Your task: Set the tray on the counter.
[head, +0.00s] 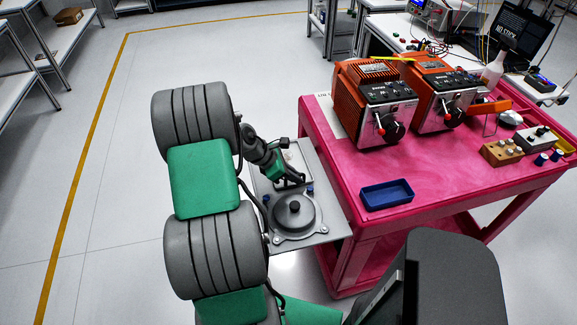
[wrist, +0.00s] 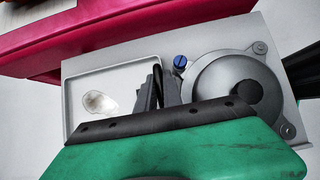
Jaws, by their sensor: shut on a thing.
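My gripper (head: 290,178) is shut at the right rim of a shallow pale grey tray (head: 300,157); in the wrist view, the dark fingers (wrist: 160,88) meet that rim. The tray (wrist: 128,78) has a raised edge and a shiny whitish patch on its floor. It lies over the left part of a flat grey plate (wrist: 182,45), and I cannot tell whether it touches the plate. My green wrist housing hides the tray's near side. A pink-topped cart (head: 345,168) stands directly right of the plate.
A round grey fixture (head: 295,214) with a dark knob sits beside the tray on the plate. On the cart are a blue bin (head: 387,194), two orange machines (head: 362,92) and a wooden block (head: 501,153). The cart's front-left top is clear.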

